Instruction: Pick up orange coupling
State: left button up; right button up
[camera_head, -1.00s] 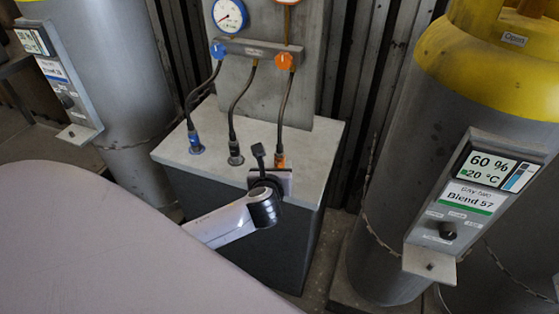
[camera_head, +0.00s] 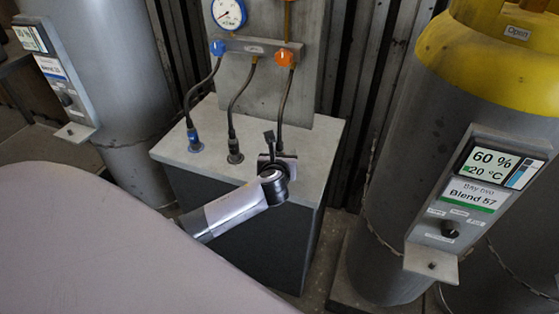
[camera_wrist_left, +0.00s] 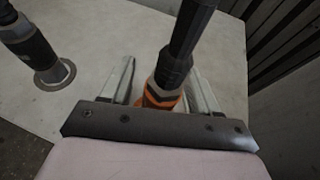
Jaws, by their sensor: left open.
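The orange coupling (camera_wrist_left: 160,98) shows in the left wrist view at the lower end of a black hose, low over the grey top of the cabinet. My left gripper (camera_wrist_left: 162,85) is open, with one finger on each side of the coupling. I cannot tell whether either finger touches it. In the head view my left gripper (camera_head: 276,155) is at the right part of the cabinet top and hides the coupling. The black hose (camera_head: 284,100) runs up from there to the orange knob. My right gripper is not in view.
A blue coupling (camera_head: 195,141) and a black coupling (camera_head: 235,152) stand to the left on the cabinet top (camera_head: 215,118). Their hoses rise to the gauge panel (camera_head: 262,85). A large grey and yellow cylinder (camera_head: 400,180) stands to the right, another grey cylinder at left.

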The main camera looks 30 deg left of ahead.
pick_arm(q)
grip_shut()
jog(key=shift+r, duration=0.1)
jog(key=shift+r, duration=0.6)
notch_tip(320, 180, up, 19)
jog(key=p, duration=0.2)
jog(key=shift+p, duration=0.4)
jog(key=shift+f, duration=0.15)
